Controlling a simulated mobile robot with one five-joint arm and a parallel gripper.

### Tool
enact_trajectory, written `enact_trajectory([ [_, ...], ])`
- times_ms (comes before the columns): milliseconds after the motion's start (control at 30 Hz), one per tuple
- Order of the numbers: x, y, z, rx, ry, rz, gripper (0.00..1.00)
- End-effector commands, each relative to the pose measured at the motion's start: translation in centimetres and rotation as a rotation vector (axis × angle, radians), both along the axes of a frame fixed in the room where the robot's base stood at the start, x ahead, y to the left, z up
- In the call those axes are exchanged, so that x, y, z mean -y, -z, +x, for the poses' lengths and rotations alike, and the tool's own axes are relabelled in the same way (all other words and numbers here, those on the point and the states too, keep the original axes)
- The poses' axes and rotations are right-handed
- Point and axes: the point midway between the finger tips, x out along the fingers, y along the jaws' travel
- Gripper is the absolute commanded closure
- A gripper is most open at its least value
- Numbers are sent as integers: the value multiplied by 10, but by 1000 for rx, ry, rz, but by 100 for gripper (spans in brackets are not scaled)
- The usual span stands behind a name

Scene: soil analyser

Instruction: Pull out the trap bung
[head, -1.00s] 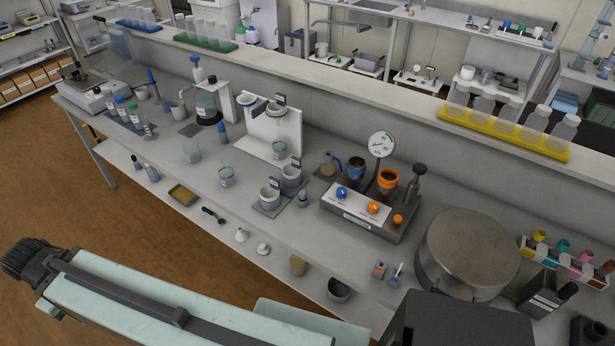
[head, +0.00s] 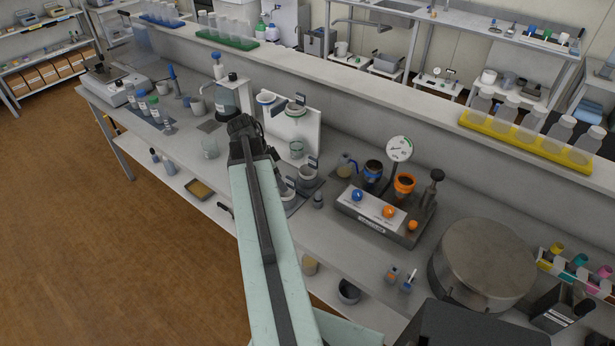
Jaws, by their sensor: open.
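The trap bung is too small for me to make out for certain. A small flask (head: 345,165) with brownish contents and a blue tube stands at the left rear of the vacuum unit (head: 378,217), and may be the trap. The unit has a blue knob, orange knobs, two dark funnels with blue and orange collars, and a round gauge (head: 399,149). My gripper (head: 243,124) is seen from behind, over the bench in front of the white filter stand, left of the flask and apart from it. It is open, and its fingertips are hard to see.
A white stand (head: 310,131) with funnels is just right of my gripper. Grey cups (head: 308,177) are beside my arm. A large round metal vessel (head: 484,262) stands at right. A raised shelf (head: 380,94) with bottle racks runs behind the bench.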

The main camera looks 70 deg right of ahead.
Motion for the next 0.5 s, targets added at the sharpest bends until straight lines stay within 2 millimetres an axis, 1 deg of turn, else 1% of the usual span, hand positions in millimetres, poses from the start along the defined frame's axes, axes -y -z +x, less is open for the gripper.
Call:
enact_trajectory([
  [33,18,-2,-26,1,103,-26,52],
  [100,32,-3,-53,3,189,-44,52],
  [200,41,-4,-78,2,239,-46,52],
  [300,45,-3,-88,2,255,-45,52],
  [433,45,-2,-89,2,255,-45,52],
  [500,45,2,-89,1,254,-45,52],
])
